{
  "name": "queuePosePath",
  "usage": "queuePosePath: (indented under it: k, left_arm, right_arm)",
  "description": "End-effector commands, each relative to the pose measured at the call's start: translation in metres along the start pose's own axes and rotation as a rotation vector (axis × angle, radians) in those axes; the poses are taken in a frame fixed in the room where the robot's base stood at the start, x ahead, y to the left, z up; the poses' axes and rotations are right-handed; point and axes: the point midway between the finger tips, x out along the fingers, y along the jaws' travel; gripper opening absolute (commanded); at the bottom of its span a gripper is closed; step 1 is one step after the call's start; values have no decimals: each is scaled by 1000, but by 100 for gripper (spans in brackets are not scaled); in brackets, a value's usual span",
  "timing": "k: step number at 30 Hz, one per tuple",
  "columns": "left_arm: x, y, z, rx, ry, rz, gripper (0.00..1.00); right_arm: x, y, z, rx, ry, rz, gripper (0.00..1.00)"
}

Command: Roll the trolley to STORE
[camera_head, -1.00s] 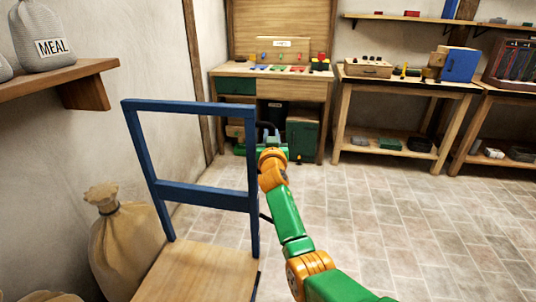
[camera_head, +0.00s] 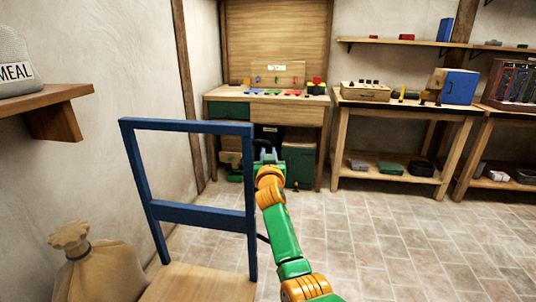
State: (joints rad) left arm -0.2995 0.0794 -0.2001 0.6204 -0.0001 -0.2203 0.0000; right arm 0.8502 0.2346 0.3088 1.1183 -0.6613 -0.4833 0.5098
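The trolley has a blue upright handle frame (camera_head: 190,214) and a flat wooden deck (camera_head: 205,284), at the lower left of the head view. The deck is bare where it shows; its near part is cut off by the bottom edge. My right arm, green and orange, reaches in from the lower right. My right gripper (camera_head: 266,156) is just right of the frame's right post, with two small fingers pointing away from me. I cannot tell whether they touch the post or how far apart they are. My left gripper is out of view. No marking readable as STORE shows.
A tied sack (camera_head: 100,272) stands on the floor left of the trolley. A wall shelf (camera_head: 45,103) with a MEAL sack (camera_head: 14,65) juts out above. A workbench (camera_head: 262,113) and a side table (camera_head: 400,107) line the back. The tiled floor (camera_head: 390,245) at right is clear.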

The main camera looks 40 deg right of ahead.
Motion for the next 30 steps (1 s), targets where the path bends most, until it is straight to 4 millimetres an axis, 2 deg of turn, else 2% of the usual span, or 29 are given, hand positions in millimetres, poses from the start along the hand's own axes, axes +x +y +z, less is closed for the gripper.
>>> queuePosePath:
  k: [1, 2, 4, 5, 13, 17, 30]
  left_arm:
    - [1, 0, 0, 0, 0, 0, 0]
    - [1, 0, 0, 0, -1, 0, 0]
    - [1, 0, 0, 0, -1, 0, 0]
    - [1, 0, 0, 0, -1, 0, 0]
    - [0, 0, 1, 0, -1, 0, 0]
    - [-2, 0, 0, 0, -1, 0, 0]
    - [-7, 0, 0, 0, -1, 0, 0]
  right_arm:
    - [0, 1, 6, -2, -13, 3, 0]
    - [0, 1, 6, -2, -13, 2, 30]
    - [0, 0, 5, -2, -11, 2, 49]
    - [0, 0, 5, -2, -10, 2, 51]
    - [0, 0, 2, -1, -4, 1, 51]
    - [-7, 0, 1, -2, -3, 1, 51]
    - [-64, 1, 3, -1, -6, 1, 51]
